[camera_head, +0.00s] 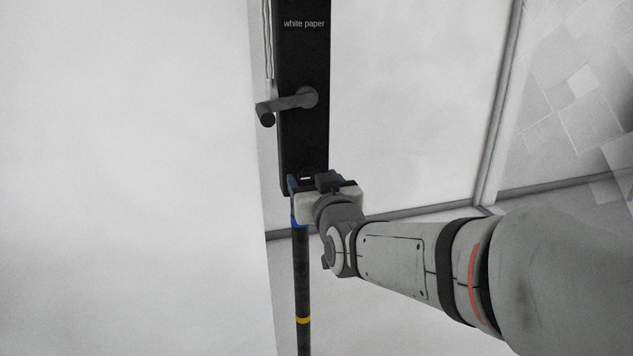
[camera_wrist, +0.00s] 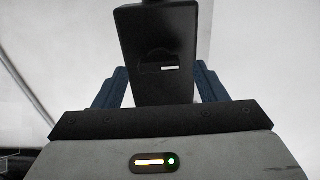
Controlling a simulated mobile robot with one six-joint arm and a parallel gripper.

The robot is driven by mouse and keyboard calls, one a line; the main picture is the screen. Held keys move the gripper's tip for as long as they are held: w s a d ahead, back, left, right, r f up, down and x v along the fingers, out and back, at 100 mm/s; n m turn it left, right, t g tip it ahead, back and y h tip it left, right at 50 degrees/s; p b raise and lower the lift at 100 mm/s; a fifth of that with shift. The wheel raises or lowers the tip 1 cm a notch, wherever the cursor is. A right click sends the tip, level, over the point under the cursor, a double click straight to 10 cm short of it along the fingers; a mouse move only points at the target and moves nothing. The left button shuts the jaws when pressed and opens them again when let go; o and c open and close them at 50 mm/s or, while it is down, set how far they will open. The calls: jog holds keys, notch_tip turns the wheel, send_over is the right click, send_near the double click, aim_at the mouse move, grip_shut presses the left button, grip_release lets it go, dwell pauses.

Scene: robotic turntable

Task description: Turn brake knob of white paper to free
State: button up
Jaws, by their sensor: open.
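The black panel marked "white paper" (camera_head: 304,60) hangs upright in the head view, with a crank handle (camera_head: 290,104) sticking out. The brake knob (camera_wrist: 158,62) is a dark disc low on the panel's face in the wrist view. Its dark bar lies level, with a white mark on the right. In the head view my gripper (camera_head: 312,179) is at the panel's lower end and mostly hides the knob. In the wrist view the blue fingers of my gripper (camera_wrist: 159,82) are spread, one each side of the panel. Nothing is visibly held between them.
A dark pole (camera_head: 302,275) with blue and yellow bands hangs below the panel, close by my gripper. A pale sheet or wall (camera_head: 130,180) fills the left. A looped cord (camera_head: 268,40) hangs left of the panel. Pale walls stand behind.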

jog(key=shift+w+a, duration=0.15)
jog(key=shift+w, duration=0.4)
